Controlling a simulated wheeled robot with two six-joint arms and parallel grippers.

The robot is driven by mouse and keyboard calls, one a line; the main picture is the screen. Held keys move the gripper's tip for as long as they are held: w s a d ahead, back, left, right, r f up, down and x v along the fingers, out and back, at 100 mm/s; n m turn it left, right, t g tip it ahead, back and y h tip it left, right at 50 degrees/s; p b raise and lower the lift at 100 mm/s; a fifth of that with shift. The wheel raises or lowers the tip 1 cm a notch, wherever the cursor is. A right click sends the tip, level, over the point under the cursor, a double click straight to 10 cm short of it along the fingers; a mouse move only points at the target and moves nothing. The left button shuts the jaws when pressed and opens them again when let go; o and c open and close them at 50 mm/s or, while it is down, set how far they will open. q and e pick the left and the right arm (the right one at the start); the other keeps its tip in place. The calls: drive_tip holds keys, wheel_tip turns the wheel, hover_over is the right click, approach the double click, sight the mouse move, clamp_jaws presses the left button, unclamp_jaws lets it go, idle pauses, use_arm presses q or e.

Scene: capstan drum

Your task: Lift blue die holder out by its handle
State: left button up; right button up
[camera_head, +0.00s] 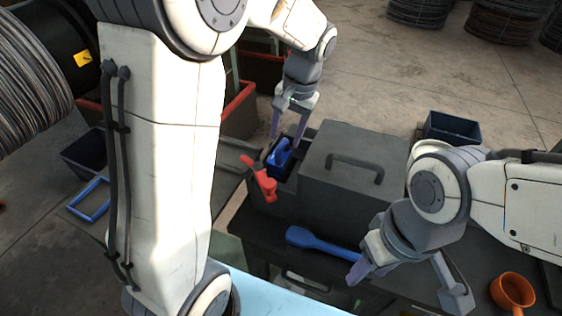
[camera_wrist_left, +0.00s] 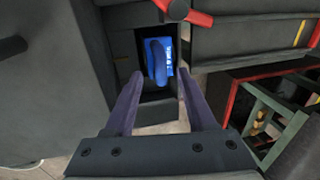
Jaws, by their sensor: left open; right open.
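The blue die holder (camera_head: 280,155) sits in a narrow dark slot at the left end of the grey box. Its raised handle faces up. In the left wrist view the die holder (camera_wrist_left: 158,62) lies ahead of my fingers, between their lines and beyond the tips. My left gripper (camera_head: 288,133) is open and empty, pointing down just above the holder; its two fingers also show in the left wrist view (camera_wrist_left: 157,85). My right gripper (camera_head: 357,272) is open at the front right, near a blue spoon-like tool and away from the holder.
A red-handled lever (camera_head: 264,185) stands close beside the slot. The grey box (camera_head: 345,175) has a dark lid handle (camera_head: 356,167). A dark blue bin (camera_head: 452,128) stands behind.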

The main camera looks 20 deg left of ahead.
sight(282, 143)
use_arm(q)
drive_tip(key=f, duration=0.2)
drive_tip(key=a+f, duration=0.1)
drive_tip(key=f, duration=0.1)
drive_tip(key=shift+s+p, duration=0.2)
drive_tip(key=shift+p, duration=0.15)
clamp_jaws()
drive_tip(key=shift+r, duration=0.15)
idle(0.9)
